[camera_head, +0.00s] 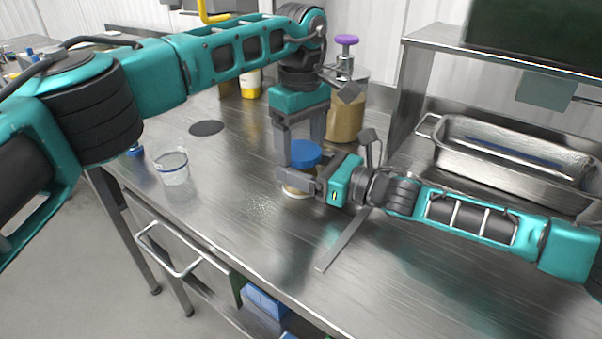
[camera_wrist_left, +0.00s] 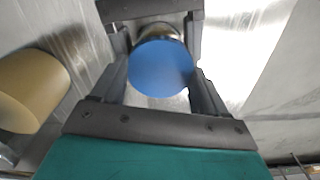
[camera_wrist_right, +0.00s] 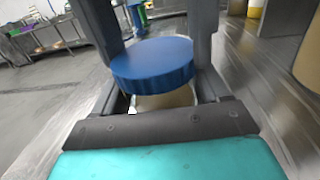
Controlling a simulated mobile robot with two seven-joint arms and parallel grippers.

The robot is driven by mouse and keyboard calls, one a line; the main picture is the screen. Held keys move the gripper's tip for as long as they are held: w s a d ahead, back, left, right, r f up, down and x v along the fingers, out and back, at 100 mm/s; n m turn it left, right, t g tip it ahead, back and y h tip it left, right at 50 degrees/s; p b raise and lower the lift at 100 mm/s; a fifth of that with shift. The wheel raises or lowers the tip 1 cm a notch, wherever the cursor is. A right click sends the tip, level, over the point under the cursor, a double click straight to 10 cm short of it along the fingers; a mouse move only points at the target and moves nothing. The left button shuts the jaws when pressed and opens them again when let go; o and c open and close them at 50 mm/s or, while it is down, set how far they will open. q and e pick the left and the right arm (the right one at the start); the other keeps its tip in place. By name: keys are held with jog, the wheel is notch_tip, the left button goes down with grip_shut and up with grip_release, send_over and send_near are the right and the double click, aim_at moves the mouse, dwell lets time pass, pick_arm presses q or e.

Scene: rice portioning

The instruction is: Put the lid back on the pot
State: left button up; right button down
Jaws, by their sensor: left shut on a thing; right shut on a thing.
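The pot is a small jar (camera_head: 297,190) with a pale body, standing on the steel table in the head view. Its round blue lid (camera_head: 305,153) is at its top. The lid also shows in the left wrist view (camera_wrist_left: 160,68) and the right wrist view (camera_wrist_right: 152,64). My left gripper (camera_head: 301,150) points down from above, its fingers on either side of the lid, shut on it. My right gripper (camera_head: 299,182) comes in level from the right, shut on the jar body, which it partly hides. I cannot tell whether the lid is fully seated.
A large tan-filled container (camera_head: 347,118) with a purple-topped pump stands close behind. A clear cup (camera_head: 171,168) is near the left table edge, a dark disc (camera_head: 206,128) behind it. A steel pan (camera_head: 455,160) lies at right.

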pick_arm(q)
jog(key=o, duration=1.2)
notch_tip(320, 180, up, 12)
pick_arm(e)
grip_release()
jog(key=shift+d, duration=0.1)
pick_arm(q)
jog(key=shift+f, duration=0.2)
pick_arm(e)
jog(key=v, duration=1.2)
jog(key=shift+s+d, duration=0.25)
jog(key=shift+d, duration=0.05)
